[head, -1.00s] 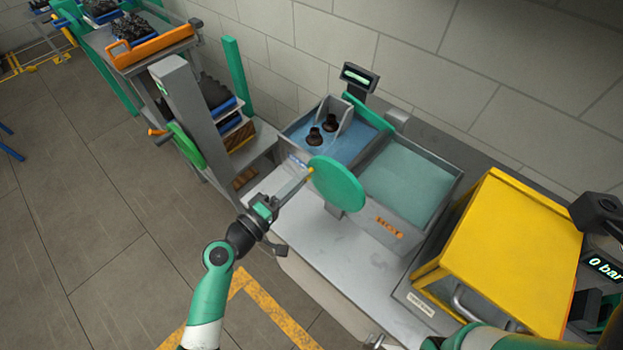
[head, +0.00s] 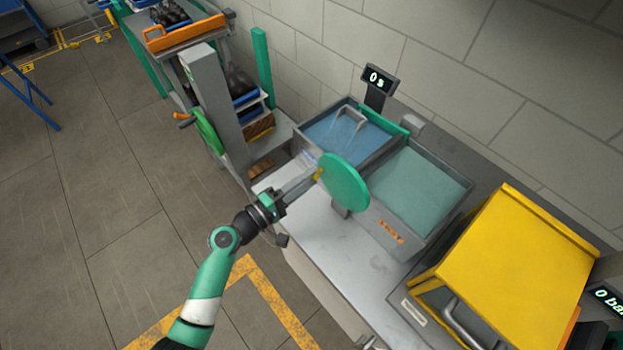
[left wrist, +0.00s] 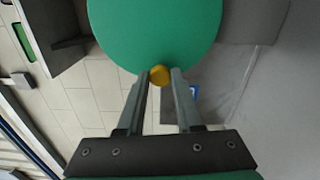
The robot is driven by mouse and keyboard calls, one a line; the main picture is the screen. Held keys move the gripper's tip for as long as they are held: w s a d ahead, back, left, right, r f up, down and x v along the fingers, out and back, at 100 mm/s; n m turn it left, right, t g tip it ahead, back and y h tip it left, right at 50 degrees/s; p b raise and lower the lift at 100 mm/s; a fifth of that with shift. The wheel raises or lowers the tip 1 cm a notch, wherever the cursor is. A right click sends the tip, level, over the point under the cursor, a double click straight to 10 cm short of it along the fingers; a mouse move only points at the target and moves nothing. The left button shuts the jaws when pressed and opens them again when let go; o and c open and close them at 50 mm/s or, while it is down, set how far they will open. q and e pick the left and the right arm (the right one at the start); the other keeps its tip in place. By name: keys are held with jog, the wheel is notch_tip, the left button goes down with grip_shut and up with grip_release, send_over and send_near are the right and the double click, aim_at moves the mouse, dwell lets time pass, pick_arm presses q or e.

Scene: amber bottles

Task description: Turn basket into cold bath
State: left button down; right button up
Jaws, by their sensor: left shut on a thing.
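The green round wheel (head: 345,182) stands in front of two baths, with a yellow knob (head: 319,174) near its left rim. My left gripper (left wrist: 160,84) is shut on that knob, which shows between its fingertips in the left wrist view. The left bath (head: 317,131) holds blue liquid. In it only the grey handle of the basket (head: 349,119) shows clearly; no bottles are visible. The right bath (head: 412,185) holds greenish liquid and nothing is seen in it. I cannot tell from a label which bath is cold. My right gripper is out of view.
A small display (head: 379,79) behind the baths reads 0 s. A yellow box (head: 520,265) stands at the right end of the bench. A grey post (head: 213,98) and shelves with dark bottles stand at the left. The bench front (head: 325,235) is clear.

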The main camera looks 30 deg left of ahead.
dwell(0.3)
pick_arm(q)
jog(key=c, duration=0.6)
grip_release()
jog(key=shift+s, duration=0.1)
jog(key=v, duration=1.1)
jog(key=shift+s+p, duration=0.2)
jog(key=shift+p, duration=0.15)
jog(key=shift+a, duration=0.1)
